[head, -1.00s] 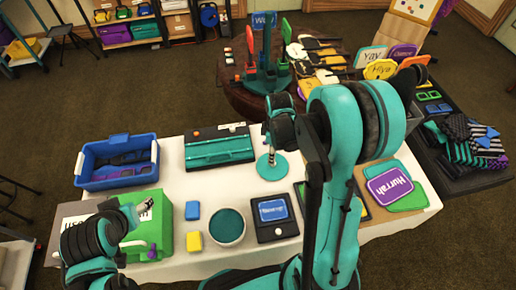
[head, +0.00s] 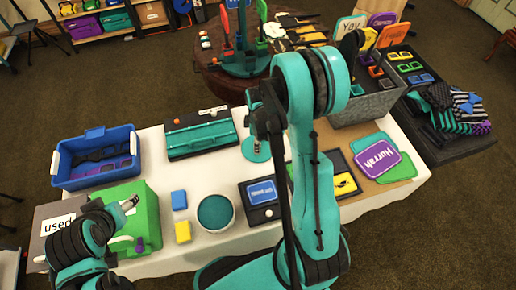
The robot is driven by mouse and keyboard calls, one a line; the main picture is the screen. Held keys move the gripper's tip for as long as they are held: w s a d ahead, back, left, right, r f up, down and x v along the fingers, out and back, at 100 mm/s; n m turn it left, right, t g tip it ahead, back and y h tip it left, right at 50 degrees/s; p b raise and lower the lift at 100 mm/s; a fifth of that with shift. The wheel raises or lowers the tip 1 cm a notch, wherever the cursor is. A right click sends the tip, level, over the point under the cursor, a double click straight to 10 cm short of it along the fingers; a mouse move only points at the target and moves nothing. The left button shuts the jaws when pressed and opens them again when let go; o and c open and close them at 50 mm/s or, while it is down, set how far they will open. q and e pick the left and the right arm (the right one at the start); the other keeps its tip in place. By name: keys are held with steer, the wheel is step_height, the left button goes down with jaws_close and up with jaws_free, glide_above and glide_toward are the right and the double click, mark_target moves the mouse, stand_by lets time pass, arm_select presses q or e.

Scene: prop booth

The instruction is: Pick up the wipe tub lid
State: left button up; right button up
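A flat teal disc (head: 250,154), which looks like the wipe tub lid, lies on the white table behind the tub. A round white-rimmed tub (head: 215,212) with a teal top or inside stands nearer the front; I cannot tell which. My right gripper (head: 257,147) points down over the disc, partly hidden by its own arm. Whether it touches the disc or is open is unclear. My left gripper (head: 130,204) is over the green box (head: 147,226) at the front left, away from the disc. Its fingers are too small to read.
A blue bin (head: 125,170) and a teal-and-black case (head: 200,136) stand at the back left. A blue block (head: 179,200) and a yellow block (head: 183,232) lie left of the tub. A dark device (head: 262,212) and a "Hurrah" sign (head: 378,158) lie right.

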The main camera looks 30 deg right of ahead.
jaws_close()
